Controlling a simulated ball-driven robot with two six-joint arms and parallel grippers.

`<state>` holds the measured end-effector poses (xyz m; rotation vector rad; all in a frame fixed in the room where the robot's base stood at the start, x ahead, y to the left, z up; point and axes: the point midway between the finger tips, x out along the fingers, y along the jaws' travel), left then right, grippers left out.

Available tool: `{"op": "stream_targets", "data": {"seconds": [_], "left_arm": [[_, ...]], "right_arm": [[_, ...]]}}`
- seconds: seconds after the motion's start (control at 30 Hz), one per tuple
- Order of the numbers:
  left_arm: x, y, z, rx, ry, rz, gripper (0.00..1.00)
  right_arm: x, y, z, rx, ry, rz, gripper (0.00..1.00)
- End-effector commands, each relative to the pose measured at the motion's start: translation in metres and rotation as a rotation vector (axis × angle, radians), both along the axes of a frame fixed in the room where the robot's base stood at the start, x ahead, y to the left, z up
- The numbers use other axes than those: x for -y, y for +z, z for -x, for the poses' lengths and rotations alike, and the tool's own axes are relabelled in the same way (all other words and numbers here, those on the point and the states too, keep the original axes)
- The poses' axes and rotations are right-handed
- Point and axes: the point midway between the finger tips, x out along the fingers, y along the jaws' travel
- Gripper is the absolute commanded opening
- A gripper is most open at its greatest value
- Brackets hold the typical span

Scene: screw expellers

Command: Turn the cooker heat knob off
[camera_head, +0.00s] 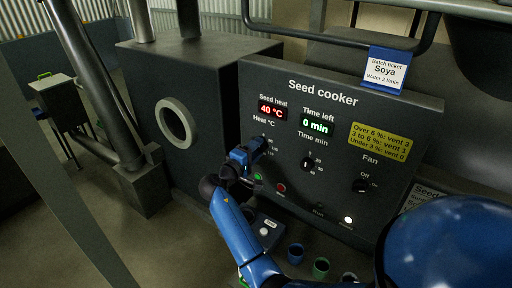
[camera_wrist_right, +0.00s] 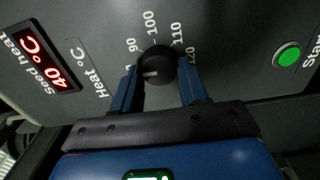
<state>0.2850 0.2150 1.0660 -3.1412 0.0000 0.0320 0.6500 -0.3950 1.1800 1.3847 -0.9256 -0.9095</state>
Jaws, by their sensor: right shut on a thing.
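The seed cooker panel (camera_head: 290,110) is dark grey and tilted. The seed heat display (camera_head: 272,110) reads 40 °C. My left gripper is not in view.
The time knob (camera_head: 308,164) and fan knob (camera_head: 362,186) lie to the right on the panel. A green button (camera_wrist_right: 289,55) and a red button (camera_head: 281,188) sit close by. A batch ticket (camera_head: 386,70) hangs above.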

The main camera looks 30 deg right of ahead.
Motion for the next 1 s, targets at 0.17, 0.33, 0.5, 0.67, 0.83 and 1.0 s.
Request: {"op": "stream_targets", "data": {"seconds": [0.17, 0.33, 0.5, 0.67, 0.83, 1.0], "left_arm": [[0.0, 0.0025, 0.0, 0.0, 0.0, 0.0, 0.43], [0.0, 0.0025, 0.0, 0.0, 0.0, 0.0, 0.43], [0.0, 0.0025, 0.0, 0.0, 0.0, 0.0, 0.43], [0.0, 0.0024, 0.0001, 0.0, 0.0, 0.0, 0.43], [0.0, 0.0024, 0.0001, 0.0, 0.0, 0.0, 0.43], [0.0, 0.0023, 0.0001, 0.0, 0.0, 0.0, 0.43]], "right_arm": [[-0.0003, 0.0002, -0.0003, -0.026, 0.001, 0.011, 0.13], [-0.0003, -0.0003, -0.0002, -0.032, 0.001, 0.013, 0.13], [-0.0003, -0.0004, -0.0002, -0.031, 0.001, 0.013, 0.13], [-0.0002, -0.0004, -0.0002, -0.031, 0.001, 0.013, 0.57], [-0.0002, -0.0004, -0.0002, -0.03, 0.001, 0.013, 0.67], [-0.0004, -0.0005, 0.0001, -0.03, 0.001, 0.013, 0.67]]}}
